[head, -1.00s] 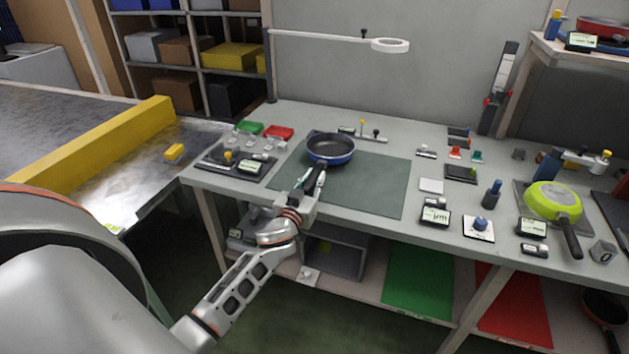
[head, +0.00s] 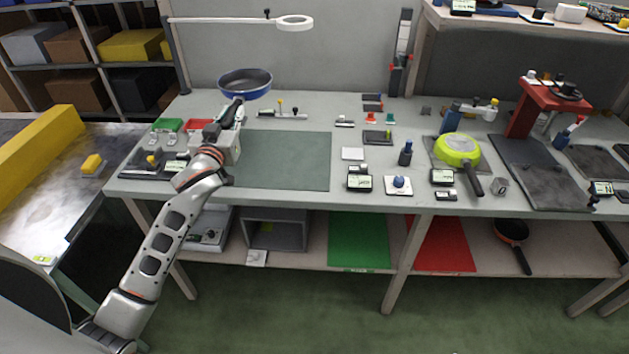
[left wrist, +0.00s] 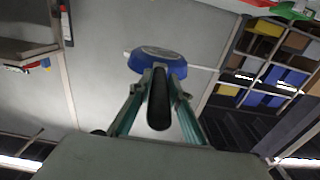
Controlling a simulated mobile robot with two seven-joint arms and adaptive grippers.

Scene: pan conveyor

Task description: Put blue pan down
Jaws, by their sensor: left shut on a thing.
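The blue pan (head: 244,83) has a dark inside and is held up above the back left part of the workbench in the head view. My left gripper (head: 232,115) is shut on its black handle. The left wrist view shows the dark handle (left wrist: 159,100) between the two fingers, with the blue pan body (left wrist: 155,58) beyond the fingertips. The green mat (head: 285,160) on the bench lies to the right of the gripper and is bare in its visible part. My right gripper is in neither view.
A lime green pan (head: 457,150) lies on the bench at the right. A red stand (head: 545,100) is further right. Small tools and labels line the bench's middle. A ring lamp (head: 294,22) hangs above the pan's right. Red and green trays (head: 196,125) sit left of the gripper.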

